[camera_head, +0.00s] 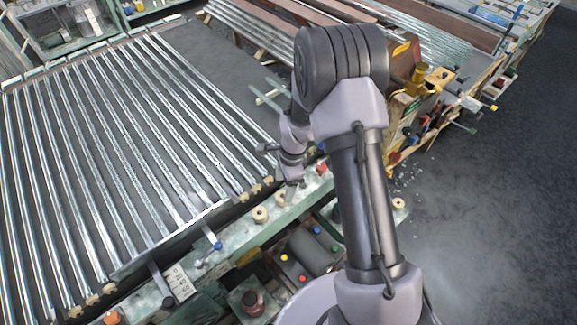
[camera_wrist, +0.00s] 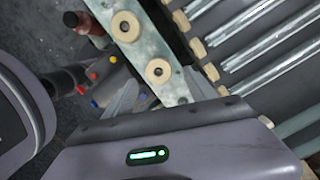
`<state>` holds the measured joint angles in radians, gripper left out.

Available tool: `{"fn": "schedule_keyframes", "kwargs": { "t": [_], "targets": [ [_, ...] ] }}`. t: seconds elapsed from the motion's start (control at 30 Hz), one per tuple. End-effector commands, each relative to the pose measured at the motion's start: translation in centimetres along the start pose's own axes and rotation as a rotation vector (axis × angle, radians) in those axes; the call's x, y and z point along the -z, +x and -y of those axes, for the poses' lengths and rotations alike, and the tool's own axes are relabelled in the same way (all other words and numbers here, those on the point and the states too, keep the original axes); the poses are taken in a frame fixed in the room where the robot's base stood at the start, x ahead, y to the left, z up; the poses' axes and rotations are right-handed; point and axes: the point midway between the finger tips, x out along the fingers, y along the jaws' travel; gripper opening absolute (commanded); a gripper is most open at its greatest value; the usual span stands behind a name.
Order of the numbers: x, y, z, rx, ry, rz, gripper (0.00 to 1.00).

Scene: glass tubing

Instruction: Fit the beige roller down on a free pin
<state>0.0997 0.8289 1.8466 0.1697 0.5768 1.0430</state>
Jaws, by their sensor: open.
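Two beige rollers with dark centres sit on the pale green rail (camera_head: 235,232): one roller (camera_head: 260,213) and another (camera_head: 278,199) close to my gripper. The wrist view shows a near roller (camera_wrist: 158,70) and a farther roller (camera_wrist: 126,26) on the same rail. My gripper (camera_head: 291,191) points down over the rail. In the wrist view my gripper (camera_wrist: 163,92) is open and empty, its fingers on either side of the rail below the near roller. Another beige roller (camera_head: 398,204) shows right of my arm. I cannot make out a bare pin.
A conveyor bed with several glass tubes (camera_head: 120,150) fills the left, with small beige end rollers (camera_wrist: 198,47) along its edge. A blue knob (camera_head: 217,246) and a red knob (camera_head: 322,168) stand by the rail. Open floor (camera_head: 500,220) lies at the right.

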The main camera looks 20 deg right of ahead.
Motion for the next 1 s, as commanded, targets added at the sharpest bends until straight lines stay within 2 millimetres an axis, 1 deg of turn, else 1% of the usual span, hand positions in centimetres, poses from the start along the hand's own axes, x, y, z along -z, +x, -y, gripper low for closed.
{"fn": "schedule_keyframes", "kwargs": {
  "t": [0.03, 0.2, 0.3, 0.4, 0.5, 0.6, 1.0],
  "targets": [
    [0.0, -1.9, 0.1, 0.004, -0.001, -0.001, 0.65],
    [0.0, -7.5, 0.0, 0.002, 0.0, 0.0, 0.65],
    [0.0, -10.2, -0.1, -0.001, 0.001, 0.0, 0.65],
    [0.0, -12.0, -0.2, -0.003, 0.001, 0.001, 0.65],
    [0.0, -12.9, -0.2, -0.006, 0.0, 0.0, 0.65],
    [0.0, -13.2, -0.3, -0.007, 0.0, 0.001, 0.65],
    [0.0, -13.2, -0.3, -0.007, 0.0, 0.001, 0.65]
  ]
}}
